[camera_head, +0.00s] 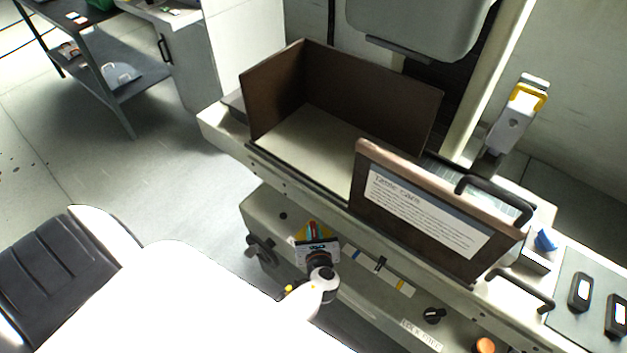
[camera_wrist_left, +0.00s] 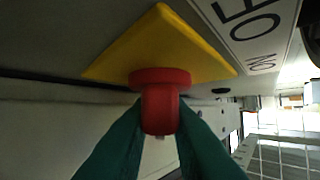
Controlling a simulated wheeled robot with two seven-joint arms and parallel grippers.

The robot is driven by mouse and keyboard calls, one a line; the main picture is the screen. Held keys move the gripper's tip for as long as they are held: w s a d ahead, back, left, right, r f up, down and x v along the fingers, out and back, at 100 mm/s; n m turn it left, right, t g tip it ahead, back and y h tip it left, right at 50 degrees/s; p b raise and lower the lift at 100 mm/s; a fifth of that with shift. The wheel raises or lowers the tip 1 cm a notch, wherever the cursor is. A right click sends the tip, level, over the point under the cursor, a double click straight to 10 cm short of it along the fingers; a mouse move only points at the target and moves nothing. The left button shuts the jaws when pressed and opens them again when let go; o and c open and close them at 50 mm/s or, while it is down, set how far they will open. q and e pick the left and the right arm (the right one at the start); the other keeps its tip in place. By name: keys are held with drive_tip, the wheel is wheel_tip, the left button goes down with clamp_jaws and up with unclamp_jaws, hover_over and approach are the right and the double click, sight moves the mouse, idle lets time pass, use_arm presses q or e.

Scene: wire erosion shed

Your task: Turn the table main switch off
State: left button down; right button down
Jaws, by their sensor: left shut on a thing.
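The table main switch shows in the left wrist view as a red knob (camera_wrist_left: 160,104) on a yellow plate (camera_wrist_left: 170,48). Beside the plate is a white label (camera_wrist_left: 255,30) with large letters, partly cut off, and a smaller "ON". My left gripper (camera_wrist_left: 160,128) is shut on the red knob, one dark green finger on each side. In the head view my left gripper (camera_head: 317,247) is at the machine's front panel, just below the yellow plate (camera_head: 313,228). My right gripper is not in view.
On the front panel are a black handle (camera_head: 262,250) to the left, a black dial (camera_head: 433,315) and an orange button (camera_head: 485,345) to the right. Above stand a brown sign panel (camera_head: 365,215) and a black bar handle (camera_head: 525,287). The floor at left (camera_head: 170,180) is clear.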

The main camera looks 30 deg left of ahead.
use_arm(q)
drive_tip(key=shift+r, duration=0.1)
idle(0.3)
drive_tip(key=c, duration=1.4)
unclamp_jaws()
drive_tip(key=shift+o, duration=0.2)
drive_tip(key=shift+s+d+r+p, duration=0.15)
drive_tip(key=shift+s+d+p, duration=0.1)
drive_tip(key=shift+p, duration=0.05)
drive_tip(key=p+v, duration=0.4)
drive_tip(key=v, duration=0.7)
drive_tip(key=shift+d, duration=0.1)
